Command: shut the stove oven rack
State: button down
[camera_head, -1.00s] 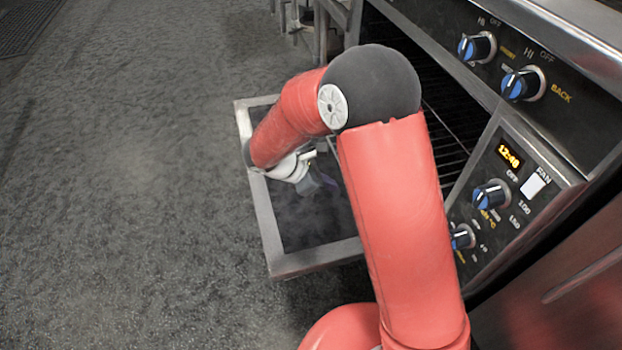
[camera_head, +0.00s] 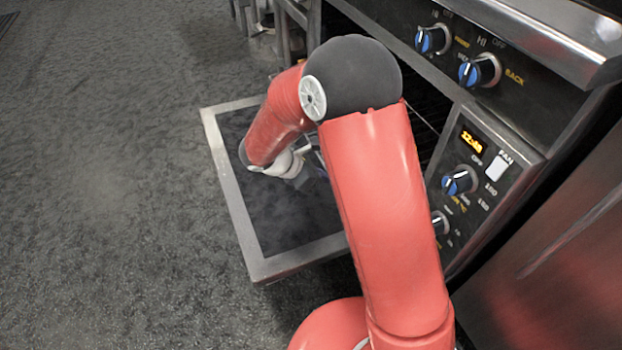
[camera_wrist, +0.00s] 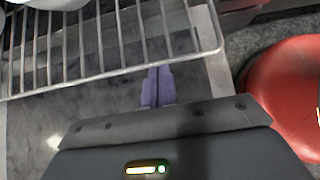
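The oven rack (camera_wrist: 105,73), a wire grid with a thick front bar, sticks out above the open oven door in the wrist view. In the head view my arm mostly hides it. The door (camera_head: 237,195) is folded down, a dark panel with a metal frame. My gripper (camera_wrist: 157,68) has its purple fingers together with nothing between them. The fingertips are at the rack's front bar; I cannot tell whether they touch it. In the head view my gripper is over the door, partly hidden by my arm.
The stove's control panel (camera_head: 485,175) with blue knobs is on the right. A metal cabinet front (camera_head: 560,270) is at lower right. White dishware (camera_wrist: 55,3) shows at the top of the wrist view. Grey floor (camera_head: 100,180) on the left is clear.

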jog(key=w+d, duration=0.2)
jog(key=d, duration=0.6)
jog(key=w+d, duration=0.3)
jog(key=d, duration=0.4)
jog(key=w+d, duration=0.2)
jog(key=d, duration=0.6)
jog(key=shift+w+d, duration=0.3)
jog(key=shift+d, duration=0.05)
jog(key=shift+p, duration=0.3)
